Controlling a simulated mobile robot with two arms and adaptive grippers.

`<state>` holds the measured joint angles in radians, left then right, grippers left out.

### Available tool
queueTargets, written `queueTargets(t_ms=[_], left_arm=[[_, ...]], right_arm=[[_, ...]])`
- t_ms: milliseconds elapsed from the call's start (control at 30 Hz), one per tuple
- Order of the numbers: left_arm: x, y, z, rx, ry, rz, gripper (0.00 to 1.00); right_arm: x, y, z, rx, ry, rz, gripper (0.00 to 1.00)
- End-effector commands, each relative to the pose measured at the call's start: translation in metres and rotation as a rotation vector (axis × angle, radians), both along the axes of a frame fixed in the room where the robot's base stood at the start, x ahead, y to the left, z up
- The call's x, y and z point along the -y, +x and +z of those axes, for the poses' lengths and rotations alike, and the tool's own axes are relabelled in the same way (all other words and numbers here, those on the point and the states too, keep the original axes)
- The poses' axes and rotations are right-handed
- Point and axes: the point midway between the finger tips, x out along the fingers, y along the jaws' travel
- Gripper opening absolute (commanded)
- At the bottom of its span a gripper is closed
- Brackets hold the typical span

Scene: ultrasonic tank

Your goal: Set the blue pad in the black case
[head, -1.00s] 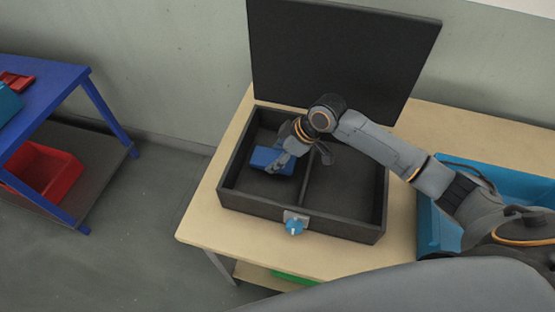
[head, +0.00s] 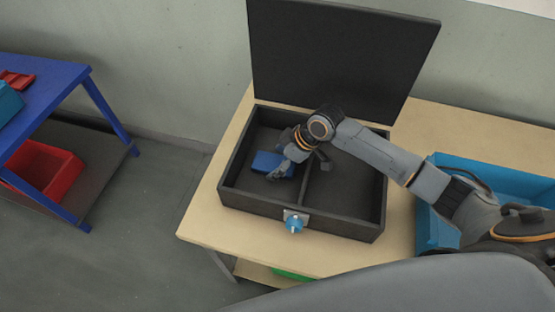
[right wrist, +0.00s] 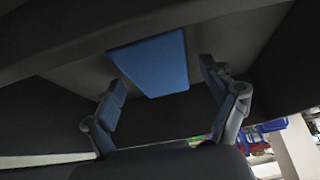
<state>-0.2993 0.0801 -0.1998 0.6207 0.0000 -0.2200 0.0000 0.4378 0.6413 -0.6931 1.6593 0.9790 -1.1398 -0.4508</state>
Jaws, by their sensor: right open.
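The black case (head: 300,222) stands on the wooden table with its lid (head: 345,55) raised. A divider splits it into a left and a right compartment. The blue pad (head: 266,162) lies in the left compartment; it also shows in the right wrist view (right wrist: 153,64). My right gripper (head: 300,172) reaches into the case over the pad's right side. In the right wrist view its fingers (right wrist: 162,95) are spread wide, with the pad beyond and between them, apart from both. My left gripper is in neither view.
A blue bin (head: 438,232) stands on the table (head: 210,215) to the right of the case. A blue table (head: 60,90) with a red bin (head: 50,175) stands at left, across open floor.

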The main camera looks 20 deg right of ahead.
Motion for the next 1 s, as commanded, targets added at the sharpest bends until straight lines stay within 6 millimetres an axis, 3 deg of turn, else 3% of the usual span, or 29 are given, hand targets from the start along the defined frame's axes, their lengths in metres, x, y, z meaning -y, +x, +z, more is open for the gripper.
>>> queueTargets(t_ms=[167,600,800,1000], left_arm=[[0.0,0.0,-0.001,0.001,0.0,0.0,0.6],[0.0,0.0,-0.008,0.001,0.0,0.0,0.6],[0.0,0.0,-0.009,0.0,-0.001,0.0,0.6],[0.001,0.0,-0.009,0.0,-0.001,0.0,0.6]], right_arm=[[0.006,-0.002,0.013,0.003,-0.001,-0.001,0.84],[0.043,-0.026,0.088,0.003,-0.002,0.0,0.84],[0.05,-0.031,0.104,0.0,0.0,-0.001,0.84],[0.05,-0.032,0.107,-0.001,0.0,0.0,0.84]])
